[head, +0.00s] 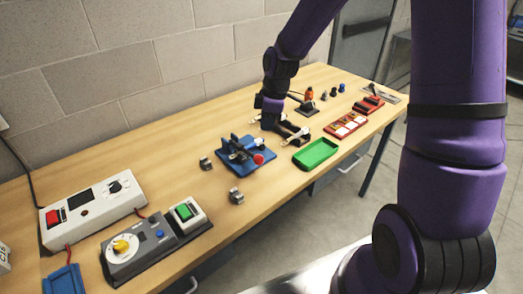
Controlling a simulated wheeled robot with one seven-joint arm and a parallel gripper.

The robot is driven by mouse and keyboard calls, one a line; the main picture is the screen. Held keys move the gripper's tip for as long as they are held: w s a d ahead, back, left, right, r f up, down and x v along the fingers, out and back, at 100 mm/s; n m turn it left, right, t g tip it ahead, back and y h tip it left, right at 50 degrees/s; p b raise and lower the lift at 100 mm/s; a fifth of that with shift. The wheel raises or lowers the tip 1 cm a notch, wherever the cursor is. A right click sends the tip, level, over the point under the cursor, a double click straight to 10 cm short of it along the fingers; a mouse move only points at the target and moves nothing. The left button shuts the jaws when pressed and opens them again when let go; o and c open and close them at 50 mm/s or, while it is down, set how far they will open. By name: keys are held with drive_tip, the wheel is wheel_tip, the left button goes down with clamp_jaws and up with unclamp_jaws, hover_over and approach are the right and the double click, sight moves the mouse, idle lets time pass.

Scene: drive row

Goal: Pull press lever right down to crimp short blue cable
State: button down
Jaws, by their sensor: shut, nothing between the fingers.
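The press (246,155) stands on a blue base near the middle of the bench. Its dark lever ends in a red knob (258,159), which appears low at the base's right side. My gripper (272,127) is beyond the press and to its right, pointing down, apart from the red knob. It is shut and empty; its fingertips are hard to make out against a dark fixture. I cannot make out the short blue cable or whether it sits in the press.
A green tray (316,153) and a red-framed rack (346,125) lie to the right. Small metal blocks (206,163) sit near the press. A white box (92,208) and a grey dial unit (130,250) stand at the left. Bare bench lies left of the press.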

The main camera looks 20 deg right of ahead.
sight(260, 156)
drive_tip(key=f+n, duration=0.2)
drive_tip(key=f, duration=0.1)
drive_tip(key=a+f+n, duration=0.1)
drive_tip(key=f+n, duration=0.2)
drive_tip(key=f, duration=0.1)
drive_tip(key=f+n, duration=0.3)
drive_tip(key=shift+w+a+f, duration=0.15)
drive_tip(key=shift+a, duration=0.2)
idle(0.3)
